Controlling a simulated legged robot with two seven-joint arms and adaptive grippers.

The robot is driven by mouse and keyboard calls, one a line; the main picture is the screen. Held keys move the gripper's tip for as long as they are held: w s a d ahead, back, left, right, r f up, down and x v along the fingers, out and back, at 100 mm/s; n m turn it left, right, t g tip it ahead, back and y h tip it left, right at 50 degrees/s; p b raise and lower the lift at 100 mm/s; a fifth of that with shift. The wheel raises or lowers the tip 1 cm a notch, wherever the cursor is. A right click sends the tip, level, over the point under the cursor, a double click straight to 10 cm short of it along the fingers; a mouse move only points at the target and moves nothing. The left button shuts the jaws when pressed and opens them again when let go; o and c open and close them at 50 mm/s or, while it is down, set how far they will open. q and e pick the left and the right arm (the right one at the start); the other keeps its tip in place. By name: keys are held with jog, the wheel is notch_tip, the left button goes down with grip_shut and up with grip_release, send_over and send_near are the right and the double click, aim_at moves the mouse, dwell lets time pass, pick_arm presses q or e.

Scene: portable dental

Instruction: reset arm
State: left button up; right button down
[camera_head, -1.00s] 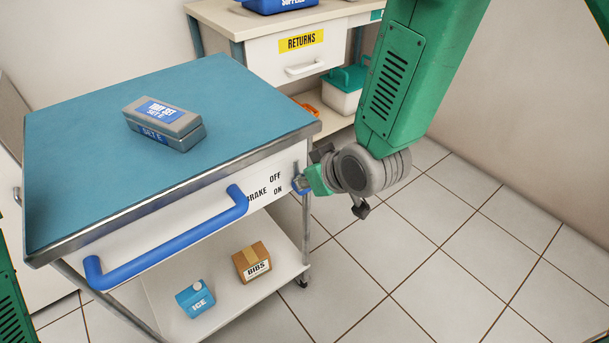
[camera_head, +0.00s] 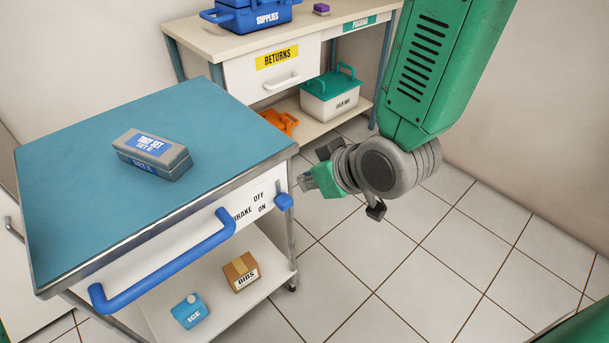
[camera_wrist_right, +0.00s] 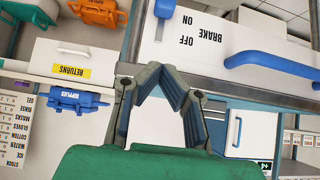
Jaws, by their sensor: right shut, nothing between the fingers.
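My right gripper (camera_head: 306,180) hangs beside the right front corner of the blue-topped cart (camera_head: 105,115). It is shut and empty, apart from the blue brake knob (camera_head: 283,202). The knob sits on the cart's white front panel, at the right of the ON label. In the right wrist view the two fingers (camera_wrist_right: 160,72) meet in front of the panel, and the blue knob (camera_wrist_right: 165,8) is at the top. My left gripper is not in view.
A grey tray set box (camera_head: 152,155) lies on the cart. A blue handle (camera_head: 165,262) sticks out in front. An ice box (camera_head: 190,311) and bibs box (camera_head: 241,272) stand on the lower shelf. Behind is a counter with a RETURNS drawer (camera_head: 275,75). Floor at right is clear.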

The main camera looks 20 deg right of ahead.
dwell(0.3)
jog(key=s+d+f+m+g+h+p, duration=0.1)
jog(key=s+d+f+g, duration=0.3)
jog(key=s+f, duration=0.6)
jog(key=s+d+f+m+g+h+p, duration=0.2)
jog(key=s+d+f+g, duration=0.1)
jog(key=s+d+f, duration=0.4)
jog(key=s+f, duration=0.3)
jog(key=s, duration=0.2)
jog(key=shift+s+d+g+p, duration=0.2)
jog(key=shift+s+g+p, duration=0.1)
jog(key=shift+g+p, duration=0.1)
